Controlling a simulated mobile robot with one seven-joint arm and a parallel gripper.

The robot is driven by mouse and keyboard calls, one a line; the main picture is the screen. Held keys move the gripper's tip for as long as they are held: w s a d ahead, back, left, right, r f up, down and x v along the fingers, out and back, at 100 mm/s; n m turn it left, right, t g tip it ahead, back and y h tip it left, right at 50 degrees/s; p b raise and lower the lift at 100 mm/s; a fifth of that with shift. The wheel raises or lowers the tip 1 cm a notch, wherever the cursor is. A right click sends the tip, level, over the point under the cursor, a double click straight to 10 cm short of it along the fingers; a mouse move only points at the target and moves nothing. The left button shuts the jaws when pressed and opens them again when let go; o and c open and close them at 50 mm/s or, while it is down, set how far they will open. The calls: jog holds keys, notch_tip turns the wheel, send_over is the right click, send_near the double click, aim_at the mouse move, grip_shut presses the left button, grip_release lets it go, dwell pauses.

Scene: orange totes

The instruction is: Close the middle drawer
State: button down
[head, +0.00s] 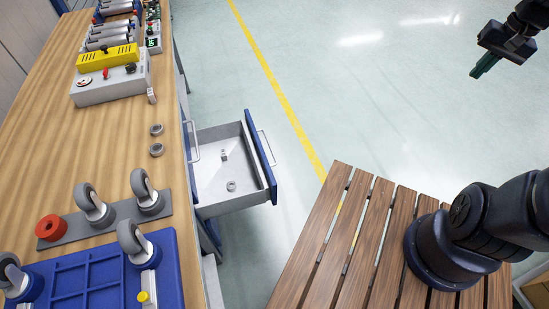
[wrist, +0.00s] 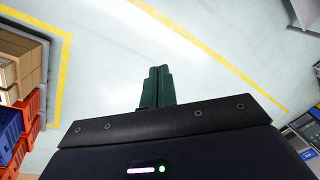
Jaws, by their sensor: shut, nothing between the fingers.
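A drawer (head: 222,172) with a blue front and a grey handle is pulled out from under the wooden workbench in the head view. Two small metal parts lie in it. My gripper (head: 482,68) is at the upper right of the head view, above open floor and well apart from the drawer. Its green fingers are together and empty in the wrist view (wrist: 157,86). The wrist view does not show the open drawer. Whether other drawers sit above or below this one is mostly hidden by the bench top.
The wooden workbench (head: 60,150) holds caster wheels, a blue tray (head: 90,279) and a yellow-topped box (head: 108,60). A slatted wooden surface (head: 330,240) under my arm stands right of the drawer. Floor beyond is clear. Orange and blue totes (wrist: 15,130) show in the wrist view.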

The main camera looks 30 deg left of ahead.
jog(key=w+a+f+g+y, duration=0.2)
jog(key=w+a+f+g, duration=0.2)
jog(key=w+a+f, duration=0.55)
jog(key=m+g+y, duration=0.9)
send_near(274, 157)
jog(key=d+r, duration=0.3)
jog(key=d, duration=0.1)
jog(key=x, duration=1.3)
jog(key=shift+a+f, duration=0.1)
jog(key=shift+a, duration=0.2)
jog(key=x, duration=3.1)
jog(key=shift+s+r, duration=0.35)
jog(key=shift+s, duration=0.05)
